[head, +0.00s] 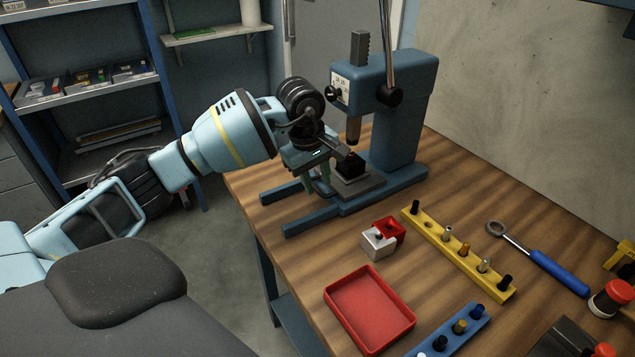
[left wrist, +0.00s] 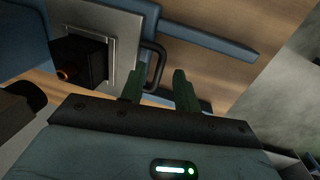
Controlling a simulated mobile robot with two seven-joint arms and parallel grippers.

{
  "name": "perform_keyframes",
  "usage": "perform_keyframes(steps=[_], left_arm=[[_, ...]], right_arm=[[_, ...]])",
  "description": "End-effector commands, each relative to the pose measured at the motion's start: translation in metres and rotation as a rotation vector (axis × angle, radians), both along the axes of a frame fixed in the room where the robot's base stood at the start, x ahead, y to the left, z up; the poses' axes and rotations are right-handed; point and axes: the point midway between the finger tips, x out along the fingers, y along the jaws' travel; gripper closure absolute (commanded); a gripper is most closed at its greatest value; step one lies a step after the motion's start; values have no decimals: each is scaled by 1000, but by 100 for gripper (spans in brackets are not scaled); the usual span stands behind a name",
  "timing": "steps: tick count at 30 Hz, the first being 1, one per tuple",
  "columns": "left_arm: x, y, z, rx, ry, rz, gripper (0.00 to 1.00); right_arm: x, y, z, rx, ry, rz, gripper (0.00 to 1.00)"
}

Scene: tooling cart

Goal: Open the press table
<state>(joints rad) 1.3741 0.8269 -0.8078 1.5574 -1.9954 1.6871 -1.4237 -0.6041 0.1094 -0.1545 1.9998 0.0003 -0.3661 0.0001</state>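The blue arbor press (head: 398,115) stands at the back of the wooden bench. Its grey press table (head: 362,186) sits low between the base rails, under the ram, with a dark block (head: 350,165) on it. In the left wrist view the grey table plate (left wrist: 125,32) carries a black U-shaped handle (left wrist: 156,66) on its edge. My left gripper (head: 317,184) points down just in front of the table. Its green fingers (left wrist: 159,80) are apart; the handle shows between and beyond their tips, and I cannot tell whether they touch it. My right gripper is not in view.
The press rails (head: 310,225) reach towards the bench's left edge, close under my gripper.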

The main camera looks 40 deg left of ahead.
Motion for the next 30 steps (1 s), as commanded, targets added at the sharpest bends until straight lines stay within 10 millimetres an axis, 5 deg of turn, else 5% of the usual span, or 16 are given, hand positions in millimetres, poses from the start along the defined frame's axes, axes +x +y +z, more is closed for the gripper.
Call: perform_keyframes(steps=[14, 21, 30], left_arm=[[2, -1, -15, 1, 0, 1, 68], [2, -1, -14, 1, 0, 0, 100], [2, 0, -14, 1, 0, 1, 100]], right_arm=[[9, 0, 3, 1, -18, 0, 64], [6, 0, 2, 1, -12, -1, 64], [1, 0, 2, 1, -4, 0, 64]])
